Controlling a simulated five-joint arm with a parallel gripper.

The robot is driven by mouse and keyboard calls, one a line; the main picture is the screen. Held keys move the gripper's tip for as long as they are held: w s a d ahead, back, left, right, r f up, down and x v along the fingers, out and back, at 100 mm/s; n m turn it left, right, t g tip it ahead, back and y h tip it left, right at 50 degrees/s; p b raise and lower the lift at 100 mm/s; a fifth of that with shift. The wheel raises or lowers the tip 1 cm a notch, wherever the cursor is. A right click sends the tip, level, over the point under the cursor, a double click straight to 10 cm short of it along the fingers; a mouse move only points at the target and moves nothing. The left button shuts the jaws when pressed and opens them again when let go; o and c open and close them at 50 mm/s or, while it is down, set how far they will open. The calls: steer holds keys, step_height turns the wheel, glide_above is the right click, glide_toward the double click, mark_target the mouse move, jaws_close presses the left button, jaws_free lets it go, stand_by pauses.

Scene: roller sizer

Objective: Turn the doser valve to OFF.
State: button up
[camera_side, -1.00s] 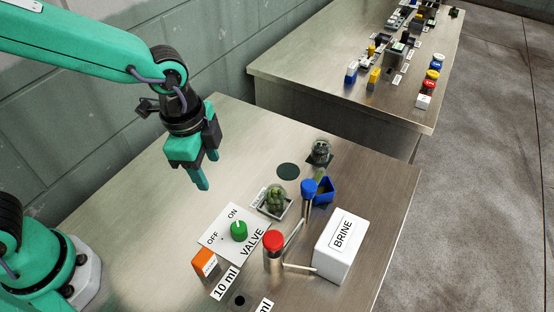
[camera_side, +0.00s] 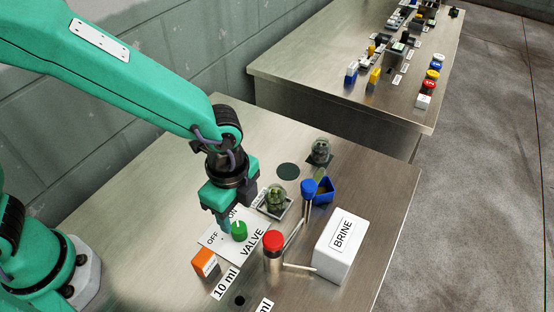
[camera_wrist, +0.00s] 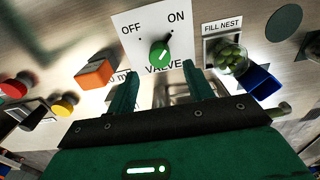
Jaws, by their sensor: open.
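The doser valve is a green round knob (camera_side: 239,231) with a pale pointer line, on a white plate (camera_side: 250,248) lettered ON, OFF and VALVE. In the wrist view the knob (camera_wrist: 160,54) shows between and just beyond my fingertips, and its line slants toward the upper right, the ON side. OFF is printed at the upper left of the plate (camera_wrist: 125,50). My gripper (camera_wrist: 160,72) is open and empty, fingers either side of the knob in that view. In the side view my gripper (camera_side: 226,232) is low at the plate, beside the knob and partly covering the lettering. Contact cannot be told.
An orange block (camera_side: 204,262) stands close to the plate. A jar of green pieces (camera_side: 276,198), a blue tray (camera_side: 324,192), a blue-capped post (camera_side: 308,194), a red-capped post (camera_side: 273,247) and the white BRINE box (camera_side: 340,248) stand nearby. The table's back left is clear.

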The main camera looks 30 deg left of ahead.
mark_target(238, 226)
steer(key=shift+f, duration=3.25)
steer(key=shift+c, duration=0.2)
steer(key=c, duration=0.9)
